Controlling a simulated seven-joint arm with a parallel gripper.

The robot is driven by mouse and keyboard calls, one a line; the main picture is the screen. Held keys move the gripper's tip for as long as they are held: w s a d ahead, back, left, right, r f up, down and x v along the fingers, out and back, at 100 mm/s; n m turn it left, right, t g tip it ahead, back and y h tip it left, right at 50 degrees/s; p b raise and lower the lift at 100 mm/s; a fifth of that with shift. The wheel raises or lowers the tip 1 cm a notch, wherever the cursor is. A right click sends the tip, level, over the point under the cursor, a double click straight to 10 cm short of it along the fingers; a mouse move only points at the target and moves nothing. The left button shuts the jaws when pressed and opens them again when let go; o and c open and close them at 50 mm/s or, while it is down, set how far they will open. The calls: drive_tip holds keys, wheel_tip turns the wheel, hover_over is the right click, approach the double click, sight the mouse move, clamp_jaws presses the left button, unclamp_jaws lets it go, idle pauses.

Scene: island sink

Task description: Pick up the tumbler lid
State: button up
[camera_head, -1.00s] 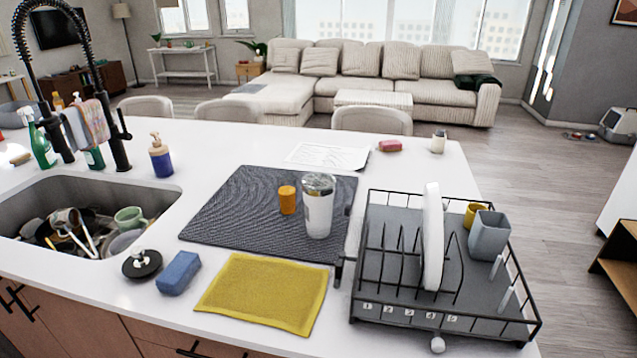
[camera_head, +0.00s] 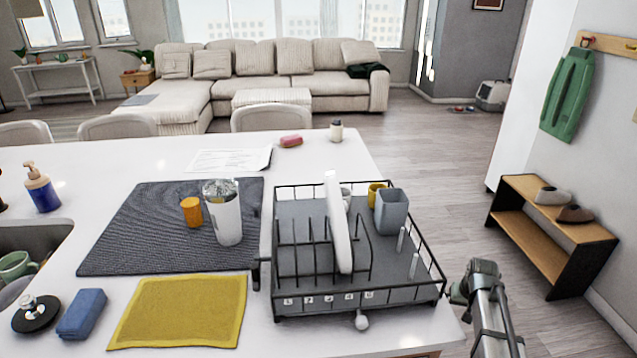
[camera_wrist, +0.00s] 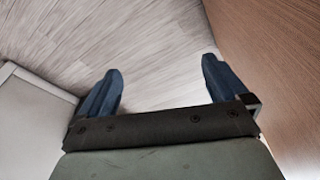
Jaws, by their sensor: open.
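A white tumbler (camera_head: 226,222) stands upright on the dark drying mat (camera_head: 140,235) in the head view. Its clear or silvery tumbler lid (camera_head: 219,188) appears to sit on its top; fine detail is too small to tell. My gripper (camera_wrist: 161,78) is open and empty in the wrist view, with two dark blue fingers spread over the floor. Part of my arm shows at the lower right of the head view, right of the dish rack and well apart from the tumbler. Neither tumbler nor lid shows in the wrist view.
An orange cup (camera_head: 191,212) stands just left of the tumbler. A black wire dish rack (camera_head: 358,299) with a white plate stands to its right.

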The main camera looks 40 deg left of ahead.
drive_tip(key=w+a+r+n+t+y, duration=0.1)
drive_tip(key=w+a+r, duration=0.1)
drive_tip(key=a+r, duration=0.65)
drive_tip(key=w+a+r+n+t+y, duration=0.15)
drive_tip(key=a+r, duration=0.25)
drive_tip(key=r, duration=0.9)
drive_tip(key=w+a+r+t, duration=0.1)
drive_tip(key=w+a+r, duration=0.1)
drive_tip(key=a+r, duration=0.65)
drive_tip(key=s+a+r+n+y, duration=0.1)
drive_tip(key=s+a+r, duration=0.5)
drive_tip(key=a+r, duration=0.4)
drive_tip(key=s+a+r+n+g, duration=0.15)
drive_tip(key=s+a+r, duration=0.25)
drive_tip(key=s+a, duration=0.55)
drive_tip(key=s+a+r+n+g, duration=0.1)
drive_tip(key=s+a+r+n, duration=0.3)
drive_tip(key=s, duration=1.1)
drive_tip(key=s+a+r+g, duration=0.25)
drive_tip(key=s+a, duration=0.55)
drive_tip(key=s, duration=0.4)
hover_over(220, 183)
drive_tip(key=d, duration=0.2)
drive_tip(key=shift+t+h, duration=0.25)
drive_tip(key=shift+t, duration=0.2)
drive_tip(key=f, duration=0.7)
drive_tip(key=shift+s+a, duration=0.1)
drive_tip(key=shift+s, duration=0.15)
drive_tip(key=shift+x, duration=2.6)
drive_tip(key=shift+s, duration=0.1)
